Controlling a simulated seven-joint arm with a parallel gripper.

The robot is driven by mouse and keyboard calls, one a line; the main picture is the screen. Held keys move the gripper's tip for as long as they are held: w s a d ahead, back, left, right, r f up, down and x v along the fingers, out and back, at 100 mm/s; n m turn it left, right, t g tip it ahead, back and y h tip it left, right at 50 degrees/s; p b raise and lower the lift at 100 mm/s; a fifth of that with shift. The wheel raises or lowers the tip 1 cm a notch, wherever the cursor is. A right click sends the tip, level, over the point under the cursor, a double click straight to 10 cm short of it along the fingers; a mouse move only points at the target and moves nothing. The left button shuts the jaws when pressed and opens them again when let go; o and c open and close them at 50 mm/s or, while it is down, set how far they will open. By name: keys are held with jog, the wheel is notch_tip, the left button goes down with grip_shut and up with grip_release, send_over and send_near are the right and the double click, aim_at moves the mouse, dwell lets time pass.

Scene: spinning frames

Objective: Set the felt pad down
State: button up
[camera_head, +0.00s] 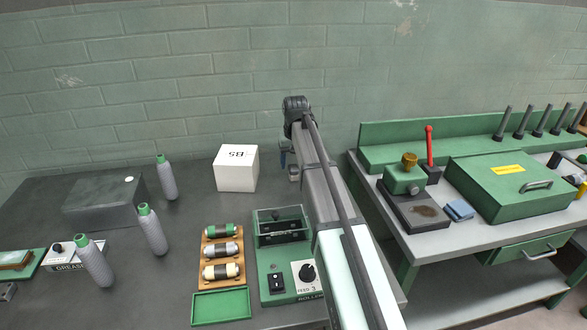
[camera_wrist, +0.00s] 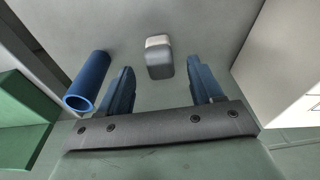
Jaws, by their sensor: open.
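My gripper (camera_wrist: 160,70) is open, its two blue fingers apart. A small rounded block, dark grey with a whitish end (camera_wrist: 159,58), shows between and just past the fingertips, with clear gaps on both sides. It looks like the felt pad, and it appears to rest on the grey bench top, though its exact height is hard to judge. In the head view my gripper (camera_head: 284,160) is mostly hidden behind my arm, just right of the white box (camera_head: 236,172); the block is not visible there.
A hollow blue tube (camera_wrist: 88,80) is left of the fingers. The head view shows a green roller unit (camera_head: 276,262), a wooden rack (camera_head: 221,256) with rollers, and several grey bottles (camera_head: 152,232). At right, a second bench holds a green case (camera_head: 514,190) and a blue cloth (camera_head: 460,209).

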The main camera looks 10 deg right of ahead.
aim_at(294, 169)
notch_tip(294, 169, up, 8)
jog(key=s, duration=0.1)
